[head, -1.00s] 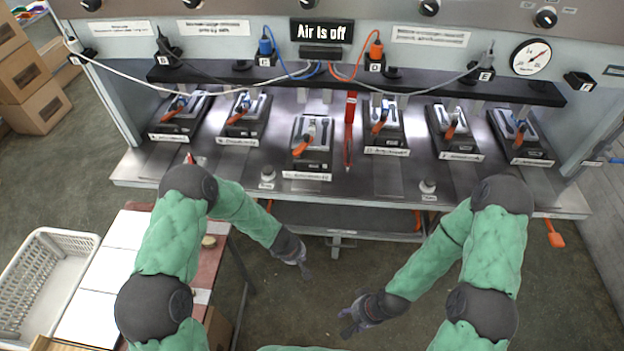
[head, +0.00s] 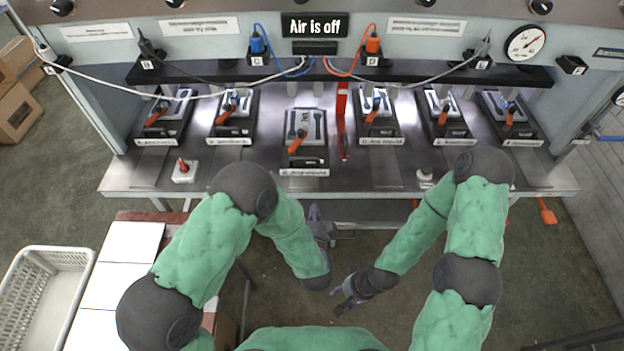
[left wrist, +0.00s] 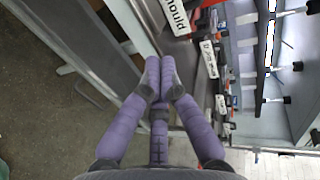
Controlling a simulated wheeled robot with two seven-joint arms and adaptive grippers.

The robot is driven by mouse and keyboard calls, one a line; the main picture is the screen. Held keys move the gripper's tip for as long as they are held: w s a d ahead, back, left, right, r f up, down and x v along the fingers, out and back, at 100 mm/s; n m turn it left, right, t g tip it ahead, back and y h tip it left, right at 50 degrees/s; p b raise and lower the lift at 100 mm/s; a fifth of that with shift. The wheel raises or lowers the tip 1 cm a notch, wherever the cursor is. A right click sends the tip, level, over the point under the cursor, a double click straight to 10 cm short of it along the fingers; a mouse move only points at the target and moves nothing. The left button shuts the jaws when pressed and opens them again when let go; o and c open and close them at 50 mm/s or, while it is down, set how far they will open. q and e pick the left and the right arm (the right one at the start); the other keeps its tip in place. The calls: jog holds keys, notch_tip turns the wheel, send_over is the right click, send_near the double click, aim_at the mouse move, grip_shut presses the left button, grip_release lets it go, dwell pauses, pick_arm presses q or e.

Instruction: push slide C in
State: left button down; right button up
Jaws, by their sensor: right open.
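Slide C (head: 306,130) is the middle mould slide on the steel bench, with a grey plate, an orange handle and a white front label. It sits further forward than its neighbours, its label near the bench's front edge. My left gripper (head: 317,210) is below and slightly right of that label, apart from it in the head view. In the left wrist view its purple fingertips (left wrist: 160,70) are together with nothing visible between them, and a label reading "mould" (left wrist: 175,15) is just ahead. My right gripper (head: 345,292) is open and empty, lower and in front of the bench.
Slide D (head: 378,112) stands right of slide C, with a red upright bar (head: 342,120) between them. Other slides line the bench on both sides. A sign (head: 317,25) reads "Air is off". A white basket (head: 40,300) stands at lower left.

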aim_at(314, 145)
pick_arm(q)
jog(key=x, duration=0.4)
jog(key=b+x, duration=0.1)
jog(key=x, duration=0.3)
jog(key=r+b+x, duration=0.1)
jog(key=x, duration=0.3)
jog(key=shift+w, duration=0.2)
jog(key=shift+w+d, duration=0.1)
jog(key=shift+w, duration=0.8)
jog(key=w+b, duration=0.3)
jog(key=w, duration=1.2)
jog(key=shift+w, duration=0.1)
jog(key=shift+r, duration=0.1)
